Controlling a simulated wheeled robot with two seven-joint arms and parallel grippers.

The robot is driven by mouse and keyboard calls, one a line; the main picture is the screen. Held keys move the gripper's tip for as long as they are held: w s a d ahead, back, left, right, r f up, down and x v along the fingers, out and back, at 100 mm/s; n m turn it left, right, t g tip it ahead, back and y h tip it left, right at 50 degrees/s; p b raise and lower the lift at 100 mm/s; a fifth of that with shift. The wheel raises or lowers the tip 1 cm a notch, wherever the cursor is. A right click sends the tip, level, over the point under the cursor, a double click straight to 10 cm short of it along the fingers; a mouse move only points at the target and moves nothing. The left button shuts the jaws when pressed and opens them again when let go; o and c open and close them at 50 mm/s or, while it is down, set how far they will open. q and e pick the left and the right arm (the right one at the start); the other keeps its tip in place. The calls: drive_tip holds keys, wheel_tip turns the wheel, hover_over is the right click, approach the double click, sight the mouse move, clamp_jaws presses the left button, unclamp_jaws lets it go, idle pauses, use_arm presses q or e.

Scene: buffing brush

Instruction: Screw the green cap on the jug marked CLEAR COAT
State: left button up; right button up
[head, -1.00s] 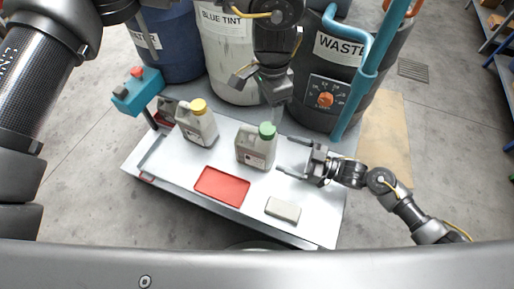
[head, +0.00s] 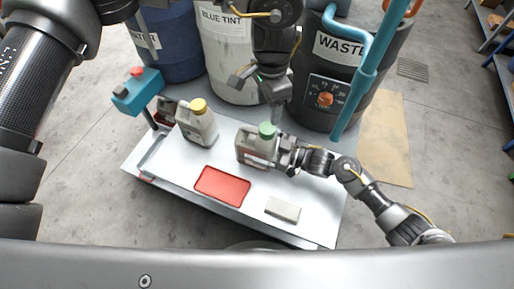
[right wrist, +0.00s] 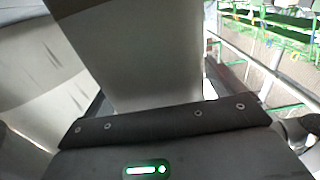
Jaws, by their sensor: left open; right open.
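A grey jug (head: 250,149) with a green cap (head: 267,130) at its top stands on the white bench top in the head view. Its label is too small to read. I cannot tell how tightly the cap sits. My left gripper (head: 257,92) is open above and behind the cap, apart from it. My right gripper (head: 278,157) is open at the jug's right side, its fingers partly hidden there. In the right wrist view a broad pale grey surface, likely the jug (right wrist: 140,60), fills the space in front of the gripper.
A similar jug with a yellow cap (head: 198,125) stands to the left. A red tray (head: 222,186) and a pale block (head: 283,209) lie at the front of the bench (head: 250,222). A teal device (head: 137,92) is at the left; drums, including WASTE (head: 340,75), stand behind.

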sight(267, 128)
drive_tip(key=c, duration=1.6)
use_arm(q)
drive_tip(key=shift+n, duration=0.3)
use_arm(e)
drive_tip(key=shift+c, duration=1.1)
use_arm(q)
drive_tip(key=shift+d+n, duration=0.1)
drive_tip(key=shift+n, duration=0.5)
use_arm(e)
drive_tip(key=shift+c, duration=0.8)
use_arm(q)
drive_tip(key=n, duration=0.2)
drive_tip(key=shift+n, duration=0.4)
drive_tip(key=shift+f, duration=4.05)
drive_tip(key=shift+c, duration=0.4)
